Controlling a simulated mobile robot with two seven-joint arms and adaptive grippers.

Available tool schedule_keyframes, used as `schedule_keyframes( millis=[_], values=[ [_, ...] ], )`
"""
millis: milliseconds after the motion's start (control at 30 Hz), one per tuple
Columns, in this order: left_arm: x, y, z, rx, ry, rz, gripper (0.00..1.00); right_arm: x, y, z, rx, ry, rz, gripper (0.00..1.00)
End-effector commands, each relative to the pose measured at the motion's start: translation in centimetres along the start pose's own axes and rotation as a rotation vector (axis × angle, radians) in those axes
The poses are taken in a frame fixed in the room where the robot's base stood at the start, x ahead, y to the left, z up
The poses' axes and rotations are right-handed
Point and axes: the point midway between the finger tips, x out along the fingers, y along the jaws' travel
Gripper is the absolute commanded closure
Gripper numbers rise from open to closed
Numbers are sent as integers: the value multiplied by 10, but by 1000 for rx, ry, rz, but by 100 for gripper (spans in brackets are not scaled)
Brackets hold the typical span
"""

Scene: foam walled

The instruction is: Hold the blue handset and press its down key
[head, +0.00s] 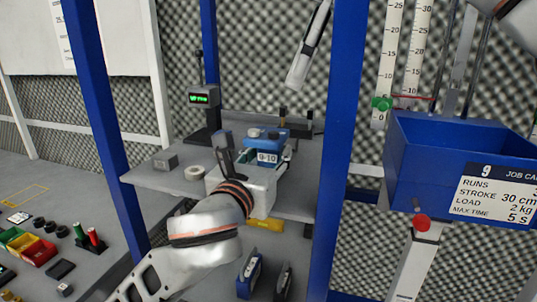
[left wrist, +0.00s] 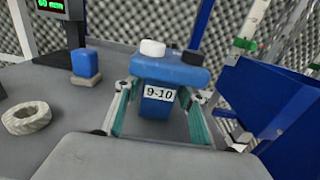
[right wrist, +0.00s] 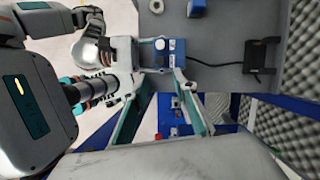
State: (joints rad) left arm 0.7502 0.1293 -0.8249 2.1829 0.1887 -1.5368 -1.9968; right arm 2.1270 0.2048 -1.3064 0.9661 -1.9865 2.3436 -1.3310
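The blue handset, labelled 9-10 (head: 268,158), stands over the grey shelf with a white round knob on its top. In the left wrist view the handset (left wrist: 160,78) lies between the two teal fingers of my left gripper (left wrist: 160,92), which sit against its sides. The head view shows my left arm reaching it from the lower left, partly covering its base. In the right wrist view my right gripper (right wrist: 167,74) has its fingers parted and empty. The handset (right wrist: 176,46) shows just beyond those fingertips. I cannot make out which key is the down key.
A ring (head: 194,172), a grey block (head: 165,161) and a green-lit display (head: 203,98) are on the shelf's left. A blue post (head: 343,120) and a blue bin (head: 415,150) stand right. A pale, dark-striped part (head: 310,45) hangs above the shelf.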

Motion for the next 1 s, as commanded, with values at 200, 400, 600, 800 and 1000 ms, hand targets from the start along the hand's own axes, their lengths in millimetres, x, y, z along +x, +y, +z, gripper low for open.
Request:
schedule_keyframes(
  millis=[200,400,600,800,1000],
  values=[
    [0,0,0,0,0,0,95,0,0,0,0,0,0,83],
    [0,0,0,0,0,-1,95,0,0,0,0,0,0,100],
    [0,0,0,0,0,-1,95,0,0,0,0,0,0,100],
    [0,0,0,0,1,-1,95,0,0,0,0,0,0,100],
    [0,0,0,0,1,-1,95,0,0,0,0,0,0,100]
  ],
)
